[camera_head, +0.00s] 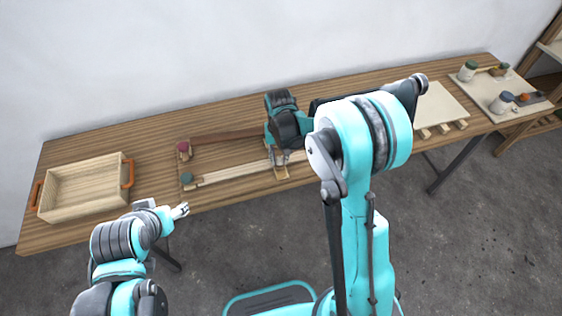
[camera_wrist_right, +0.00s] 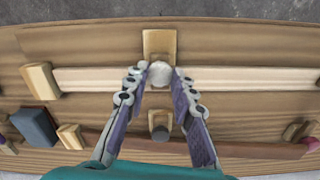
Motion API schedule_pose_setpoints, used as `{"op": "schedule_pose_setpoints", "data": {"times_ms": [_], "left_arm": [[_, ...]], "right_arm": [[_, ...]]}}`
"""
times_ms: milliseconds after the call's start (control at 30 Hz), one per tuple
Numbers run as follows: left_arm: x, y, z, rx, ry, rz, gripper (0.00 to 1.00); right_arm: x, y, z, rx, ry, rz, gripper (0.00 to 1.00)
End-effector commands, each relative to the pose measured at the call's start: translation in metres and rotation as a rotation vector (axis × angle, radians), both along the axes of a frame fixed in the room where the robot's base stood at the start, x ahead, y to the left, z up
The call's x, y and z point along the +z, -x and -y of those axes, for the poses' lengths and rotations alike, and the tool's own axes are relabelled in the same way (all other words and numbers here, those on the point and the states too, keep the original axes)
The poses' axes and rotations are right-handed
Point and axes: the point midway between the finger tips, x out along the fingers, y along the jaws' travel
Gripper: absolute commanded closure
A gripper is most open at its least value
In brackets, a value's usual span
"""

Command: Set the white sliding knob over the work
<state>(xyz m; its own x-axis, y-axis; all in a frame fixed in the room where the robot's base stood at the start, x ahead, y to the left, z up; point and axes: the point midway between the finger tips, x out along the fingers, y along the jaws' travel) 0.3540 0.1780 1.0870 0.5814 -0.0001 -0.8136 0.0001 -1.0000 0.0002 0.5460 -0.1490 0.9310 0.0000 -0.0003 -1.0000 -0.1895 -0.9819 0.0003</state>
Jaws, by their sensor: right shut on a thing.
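The white knob (camera_wrist_right: 160,74) is round and sits on a pale wooden rail, with a small wooden block (camera_wrist_right: 158,42) at the rail's far side in the right wrist view. My right gripper (camera_wrist_right: 160,80) has its fingertips closed on either side of the knob. In the head view my right gripper (camera_head: 279,164) reaches down to the pale rail (camera_head: 232,174), and the knob is too hidden to make out there. My left gripper (camera_head: 181,211) is at the table's front edge, away from the rails; its fingers are too small to judge.
A dark red-brown rail (camera_head: 226,136) runs behind the pale one. A red knob (camera_head: 183,146) and a green knob (camera_head: 187,177) stand at their left ends. A wooden tray (camera_head: 85,207) with orange handles is at the left. Boards and jars (camera_head: 470,69) stand at the right.

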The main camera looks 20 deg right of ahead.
Motion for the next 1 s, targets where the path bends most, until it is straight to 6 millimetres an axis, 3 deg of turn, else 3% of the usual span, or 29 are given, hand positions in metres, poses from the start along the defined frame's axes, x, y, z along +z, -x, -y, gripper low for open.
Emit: {"op": "schedule_pose_setpoints", "data": {"times_ms": [133,167,200,233,633,1000], "left_arm": [[0.0,0.0,0.0,0.0,0.0,0.0,0.4],[0.0,0.0,0.0,0.0,0.0,0.0,0.4],[0.0,0.0,0.0,0.0,0.0,0.0,0.4],[0.0,0.0,0.0,0.0,0.0,0.0,0.4],[0.0,0.0,0.0,0.0,0.0,0.0,0.4],[0.0,0.0,0.0,0.0,0.0,0.0,0.4]], "right_arm": [[0.0,0.001,0.0,0.0,0.0,0.0,1.0],[0.0,0.001,0.0,0.0,0.0,0.0,0.68],[0.0,0.001,0.0,0.0,0.0,0.0,0.57],[0.0,0.001,0.0,0.0,0.0,0.0,0.54],[0.009,0.001,0.0,0.0,0.0,0.0,0.54],[0.084,0.001,0.0,0.0,0.0,0.0,0.54]]}}
